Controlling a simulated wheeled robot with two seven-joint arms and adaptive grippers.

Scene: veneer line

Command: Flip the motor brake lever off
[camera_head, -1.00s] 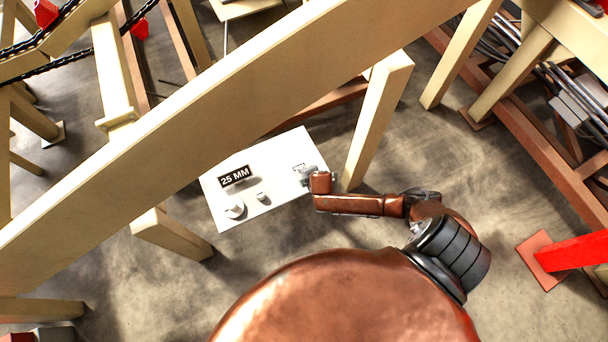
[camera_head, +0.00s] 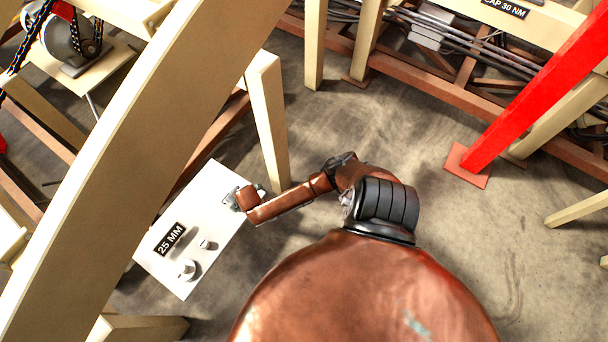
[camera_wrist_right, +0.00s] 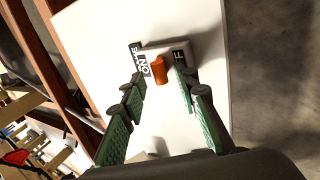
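An orange lever (camera_wrist_right: 158,70) sits on a small pale switch plate on the white panel (camera_wrist_right: 105,35) in the right wrist view. An "ON" label (camera_wrist_right: 145,67) lies just left of the lever. A label on the right (camera_wrist_right: 181,56) is partly hidden and shows an "F". My right gripper (camera_wrist_right: 162,82) has its green-padded fingers apart, one each side of the lever. I cannot tell whether either finger touches it. In the head view, my right gripper (camera_head: 240,199) is at the upper right edge of the white panel (camera_head: 212,180) and hides the lever. My left gripper is out of view.
The panel also carries a "25 MM" sign (camera_head: 170,239) and two knobs (camera_head: 187,269). A cream beam (camera_head: 135,150) crosses above its left side. A cream post (camera_head: 268,120) stands close to my right gripper. A red post (camera_head: 530,95) stands farther right, with open floor between.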

